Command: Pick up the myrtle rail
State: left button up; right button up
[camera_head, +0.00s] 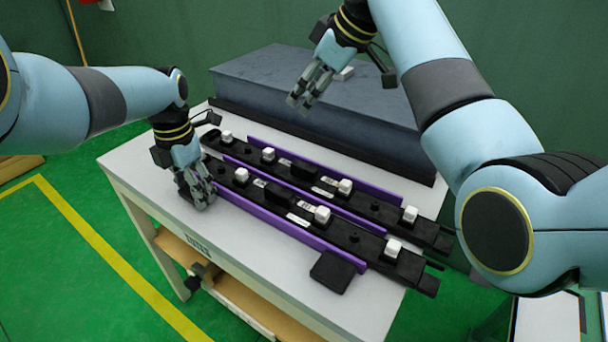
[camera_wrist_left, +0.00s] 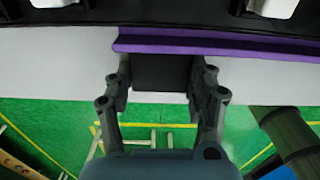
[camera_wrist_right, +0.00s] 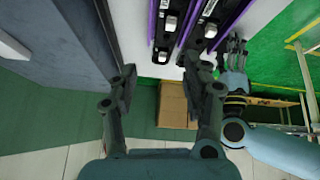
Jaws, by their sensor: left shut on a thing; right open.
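Two long black rails with white clips lie side by side on the white table: a near rail (camera_head: 413,272) and a far rail (camera_head: 432,235). Their labels are too small to read, so I cannot tell which is myrtle. A purple strip (camera_head: 290,229) runs along the near rail's front. My left gripper (camera_head: 203,203) is at that rail's left end, shut on a black tab (camera_wrist_left: 162,72) beside the purple strip (camera_wrist_left: 220,46). My right gripper (camera_head: 299,104) is open and empty, in front of the grey block and above the table's back; its fingers (camera_wrist_right: 160,75) frame nothing.
A large grey block (camera_head: 255,80) stands at the table's back, with a small white piece (camera_head: 344,73) on top. A second black tab (camera_head: 332,271) juts out near the front right. A bare strip of white table (camera_head: 240,235) shows along the front edge.

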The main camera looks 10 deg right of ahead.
jog(key=m, duration=0.2)
send_near(305, 166)
jog(key=x, duration=0.3)
jog(key=shift+w, duration=0.2)
jog(key=x, duration=0.6)
jog(key=shift+s+f, duration=0.15)
jog(key=shift+s, duration=0.05)
grip_shut()
